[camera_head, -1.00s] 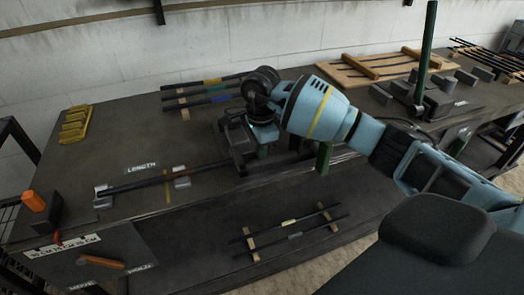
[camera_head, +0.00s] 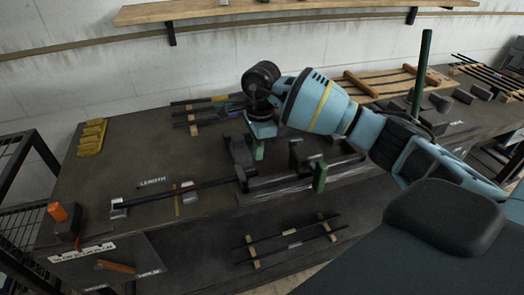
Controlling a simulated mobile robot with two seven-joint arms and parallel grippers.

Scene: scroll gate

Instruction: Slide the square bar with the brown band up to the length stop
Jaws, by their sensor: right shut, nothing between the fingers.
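A long dark bar (camera_head: 212,183) lies on the bench, running from the dark bending tool (camera_head: 240,165) on the right through a small grey guide (camera_head: 188,190) towards a grey block (camera_head: 118,208) beside the "LENGTH" label. The block looks like the length stop. The bar's left end is at or very near it; I cannot tell whether they touch. No brown band can be made out on the bar. My left gripper is out of view.
Banded bars (camera_head: 205,107) lie on wooden rests behind my right gripper, and others (camera_head: 290,238) lie on a lower shelf. A green lever (camera_head: 320,176) stands right of the tool. Yellow blocks (camera_head: 92,137) sit far left. The bench's left middle is clear.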

